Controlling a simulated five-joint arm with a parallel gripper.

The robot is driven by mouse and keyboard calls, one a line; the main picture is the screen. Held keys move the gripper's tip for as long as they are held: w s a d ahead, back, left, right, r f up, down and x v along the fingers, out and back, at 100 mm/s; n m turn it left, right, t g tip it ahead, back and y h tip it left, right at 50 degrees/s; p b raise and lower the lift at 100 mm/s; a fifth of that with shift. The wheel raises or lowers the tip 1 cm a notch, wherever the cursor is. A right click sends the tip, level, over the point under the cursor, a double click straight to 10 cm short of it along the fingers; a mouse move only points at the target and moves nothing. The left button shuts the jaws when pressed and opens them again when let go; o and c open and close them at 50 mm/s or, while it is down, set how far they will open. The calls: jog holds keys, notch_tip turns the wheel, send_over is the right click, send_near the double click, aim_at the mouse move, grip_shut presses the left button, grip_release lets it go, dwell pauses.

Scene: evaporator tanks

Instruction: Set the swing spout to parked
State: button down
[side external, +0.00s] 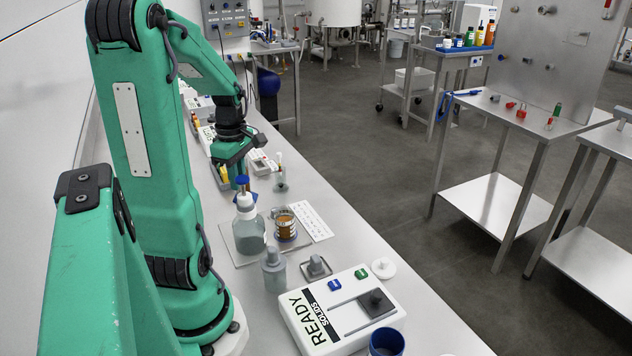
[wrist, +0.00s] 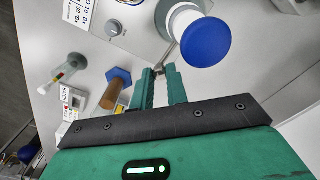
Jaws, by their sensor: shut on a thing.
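The dispenser bottle (side external: 249,235) stands upright on a grey plate, with grey contents, a white neck and a blue cap on top. In the wrist view its round blue cap (wrist: 205,42) and white collar are seen from above. My gripper (side external: 241,177) is at the height of the bottle's top, on its far side. In the wrist view my gripper (wrist: 161,72) has its green fingertips close together beside the white collar, shut on the thin swing spout (wrist: 160,68). The fingers hide most of the spout, so its exact direction is hard to tell.
A beaker of orange-brown liquid (side external: 285,224) stands right of the bottle. A grey stoppered jar (side external: 274,270) and a white device marked READY (side external: 340,312) are nearer. A brown cylinder on a blue hexagonal base (wrist: 117,90) is close to my fingers.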

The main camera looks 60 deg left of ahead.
jog(key=shift+s+n, duration=0.2)
jog(key=shift+n, duration=0.2)
jog(key=c, duration=1.4)
grip_release()
jog(key=shift+o, duration=0.2)
jog(key=shift+r, duration=0.1)
jog(key=shift+r, duration=3.85)
jog(key=w+d+r+m+t, duration=0.1)
jog(key=w+d+m+t, duration=0.1)
jog(key=d+m, duration=1.1)
jog(key=w+d+r+m+t, duration=0.1)
jog(key=w+d+m+t, duration=0.2)
jog(key=d+m, duration=1)
jog(key=shift+w+d+m+t, duration=0.15)
jog(key=shift+w+m+t, duration=0.15)
jog(key=shift+w+m, duration=0.25)
